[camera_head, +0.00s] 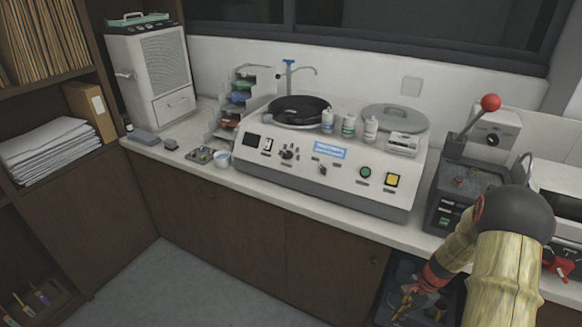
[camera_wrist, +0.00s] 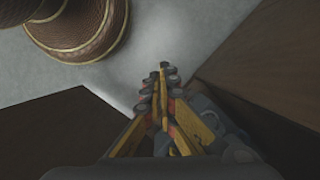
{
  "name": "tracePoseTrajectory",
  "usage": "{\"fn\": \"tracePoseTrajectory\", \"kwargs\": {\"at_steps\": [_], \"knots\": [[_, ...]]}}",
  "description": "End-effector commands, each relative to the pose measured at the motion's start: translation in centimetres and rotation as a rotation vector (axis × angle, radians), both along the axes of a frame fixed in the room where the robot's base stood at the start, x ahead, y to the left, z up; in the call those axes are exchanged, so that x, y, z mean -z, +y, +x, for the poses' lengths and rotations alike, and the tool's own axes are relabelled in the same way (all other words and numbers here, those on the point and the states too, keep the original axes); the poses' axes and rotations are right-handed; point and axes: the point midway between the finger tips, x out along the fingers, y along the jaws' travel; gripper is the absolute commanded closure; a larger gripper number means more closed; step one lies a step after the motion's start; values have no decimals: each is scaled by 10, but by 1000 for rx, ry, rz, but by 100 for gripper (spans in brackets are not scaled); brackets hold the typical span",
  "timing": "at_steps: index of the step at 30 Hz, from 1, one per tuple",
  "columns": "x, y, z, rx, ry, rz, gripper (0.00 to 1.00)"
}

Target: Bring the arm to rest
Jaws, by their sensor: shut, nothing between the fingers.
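My arm comes in at the lower right of the head view, bent at a dark elbow in front of the mounting press (camera_head: 462,187). My gripper (camera_head: 403,308) hangs low in front of the cabinets, below the counter's edge, and points down. In the wrist view my gripper (camera_wrist: 160,80) is shut, its fingertips together with nothing between them. The grey floor lies beyond the fingertips. The press has a lever with a red knob and is partly hidden by my arm.
A polishing machine (camera_head: 330,160) with bottles on top stands on the counter (camera_head: 300,208). A bookshelf (camera_head: 60,185) stands at the left, and a pale cabinet unit (camera_head: 150,75) is in the back corner. The grey floor (camera_head: 190,285) is clear left of my gripper. Dark cabinet fronts are close to it.

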Motion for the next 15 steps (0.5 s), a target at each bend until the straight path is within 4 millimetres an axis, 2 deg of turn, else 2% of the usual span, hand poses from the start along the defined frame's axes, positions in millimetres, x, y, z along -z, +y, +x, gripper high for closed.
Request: {"fn": "tracePoseTrajectory", "kwargs": {"at_steps": [1, 6, 15], "knots": [[-28, 8, -2, -79, -22, -8, 100], [-104, 38, -19, -342, -76, -29, 100], [-217, 86, -64, -725, -163, -101, 100]]}}
